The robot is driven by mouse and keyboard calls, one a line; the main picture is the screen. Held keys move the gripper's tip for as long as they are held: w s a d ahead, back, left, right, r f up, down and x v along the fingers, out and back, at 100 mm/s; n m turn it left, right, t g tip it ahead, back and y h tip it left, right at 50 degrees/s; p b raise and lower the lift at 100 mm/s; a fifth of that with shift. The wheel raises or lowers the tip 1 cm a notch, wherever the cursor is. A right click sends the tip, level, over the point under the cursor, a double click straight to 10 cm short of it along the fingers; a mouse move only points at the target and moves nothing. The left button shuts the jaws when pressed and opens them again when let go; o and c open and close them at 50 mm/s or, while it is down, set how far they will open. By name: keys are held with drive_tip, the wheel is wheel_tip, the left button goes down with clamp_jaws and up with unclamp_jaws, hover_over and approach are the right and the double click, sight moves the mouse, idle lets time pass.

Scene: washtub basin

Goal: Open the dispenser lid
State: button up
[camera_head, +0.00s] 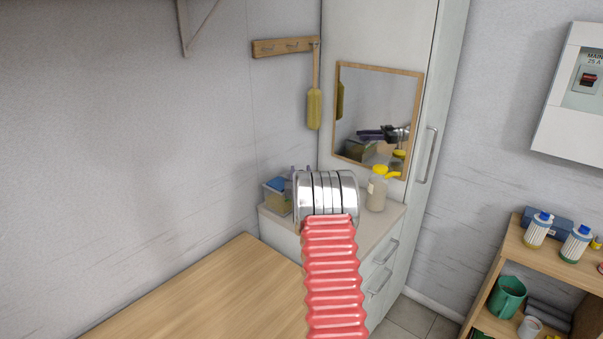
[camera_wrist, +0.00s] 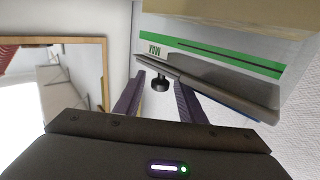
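The dispenser (camera_wrist: 270,55) is a box with a pale wall, a green band and a "MAX" mark, seen inverted at the upper right of the wrist view. Its grey lid (camera_wrist: 225,84) lies along the box's edge; I cannot tell whether it is fully shut. A small black knob (camera_wrist: 160,83) stands by the lid. My gripper (camera_wrist: 158,82) is open, its two dark fingers on either side of the knob with visible gaps. In the head view my arm hides the gripper; what seems the same box (camera_head: 277,204) shows partly at its left.
A beige bottle with a yellow pump (camera_head: 377,192) stands on the counter just right of my arm. A wood-framed mirror (camera_head: 378,105) hangs behind and reflects my gripper. A brush (camera_head: 314,108) hangs from a peg rail. The wooden table (camera_head: 215,295) is clear.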

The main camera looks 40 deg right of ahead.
clamp_jaws()
idle(0.5)
